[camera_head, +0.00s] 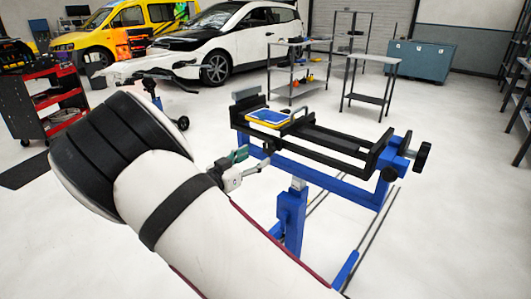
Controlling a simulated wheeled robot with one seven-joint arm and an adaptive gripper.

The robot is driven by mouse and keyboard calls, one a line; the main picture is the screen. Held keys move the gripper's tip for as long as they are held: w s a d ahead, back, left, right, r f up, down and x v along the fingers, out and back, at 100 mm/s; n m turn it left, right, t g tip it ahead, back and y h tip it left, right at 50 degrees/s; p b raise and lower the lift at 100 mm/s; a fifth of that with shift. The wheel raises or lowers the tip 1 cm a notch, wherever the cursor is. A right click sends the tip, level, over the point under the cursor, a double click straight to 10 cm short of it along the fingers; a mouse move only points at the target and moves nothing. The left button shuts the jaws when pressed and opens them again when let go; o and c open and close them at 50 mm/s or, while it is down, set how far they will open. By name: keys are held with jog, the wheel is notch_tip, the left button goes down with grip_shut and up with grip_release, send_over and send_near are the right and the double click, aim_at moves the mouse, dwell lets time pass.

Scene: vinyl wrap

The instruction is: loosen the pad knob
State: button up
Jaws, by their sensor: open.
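A blue and black work stand (315,137) stands in front of me. Black knobs show at its right end: a larger one (423,157) sticks out on a shaft and a smaller one (389,174) sits lower. I cannot tell which knob is the pad knob. A small dark part (268,147) shows under the stand's left end, close to my gripper. My gripper (262,162) is open below and in front of that left end. It looks small, and my arm hides part of it. I cannot tell if it touches the stand.
A blue and yellow tray (270,118) lies on top of the stand, beside a grey bar handle (296,116). A red tool cart (45,104) stands at left. Grey shelves (298,70), a blue chest (420,68) and cars stand behind. The floor right of the stand is clear.

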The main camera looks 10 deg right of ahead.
aim_at(267, 150)
jog(key=shift+x, duration=3.1)
jog(key=c, duration=1.2)
